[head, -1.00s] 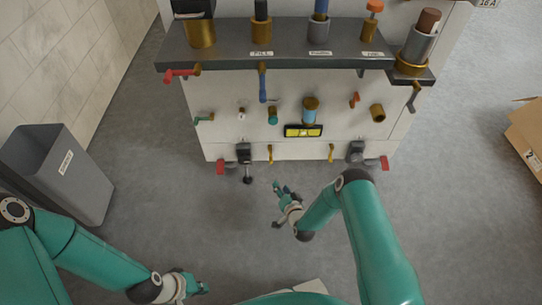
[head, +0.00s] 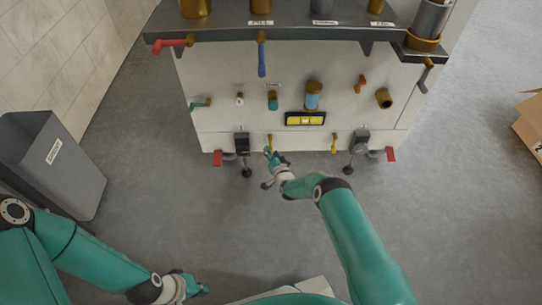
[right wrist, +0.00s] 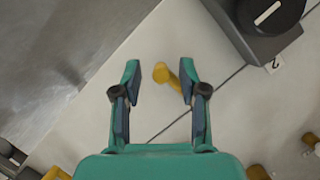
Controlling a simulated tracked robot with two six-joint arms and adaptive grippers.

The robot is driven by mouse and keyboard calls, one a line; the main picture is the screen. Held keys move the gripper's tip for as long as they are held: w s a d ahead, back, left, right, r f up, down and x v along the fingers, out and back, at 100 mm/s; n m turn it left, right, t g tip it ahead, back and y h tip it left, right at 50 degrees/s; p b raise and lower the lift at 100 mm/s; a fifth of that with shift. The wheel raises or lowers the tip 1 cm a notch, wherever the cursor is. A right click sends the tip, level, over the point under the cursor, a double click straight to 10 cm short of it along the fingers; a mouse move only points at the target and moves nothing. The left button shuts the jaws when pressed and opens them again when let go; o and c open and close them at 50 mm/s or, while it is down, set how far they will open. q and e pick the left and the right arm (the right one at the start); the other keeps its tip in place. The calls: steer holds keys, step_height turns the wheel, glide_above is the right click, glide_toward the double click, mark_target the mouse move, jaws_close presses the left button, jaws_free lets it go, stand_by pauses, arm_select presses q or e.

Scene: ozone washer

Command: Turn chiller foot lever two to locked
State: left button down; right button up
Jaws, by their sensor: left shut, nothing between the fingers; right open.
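The pale chiller front (head: 225,85) has a small yellow lever (head: 270,142) low down beside the left foot block (head: 242,145). A similar yellow lever (head: 334,143) is beside the right foot block (head: 360,143). My right gripper (head: 274,156) is open at the left yellow lever. In the right wrist view this yellow lever (right wrist: 168,74) shows between the fingertips, with both fingers apart from it. A tag marked 2 (right wrist: 274,64) is by the grey foot block with a black knob (right wrist: 268,12). My left gripper (head: 198,288) is shut and empty, low at the left.
Red levers (head: 217,157) stick out at the chiller's outer lower corners. Other handles and a yellow display (head: 305,119) are above. A grey bin (head: 50,165) stands at the left and a cardboard box (head: 532,120) at the right. The floor between is clear.

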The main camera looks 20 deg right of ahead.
steer(key=shift+b+x, duration=0.45)
steer(key=shift+x, duration=0.5)
jaws_close()
steer(key=shift+d, duration=0.15)
stand_by(0.7)
jaws_free()
steer(key=shift+s, duration=0.15)
steer(key=v, duration=1.1)
steer(key=shift+s, duration=0.4)
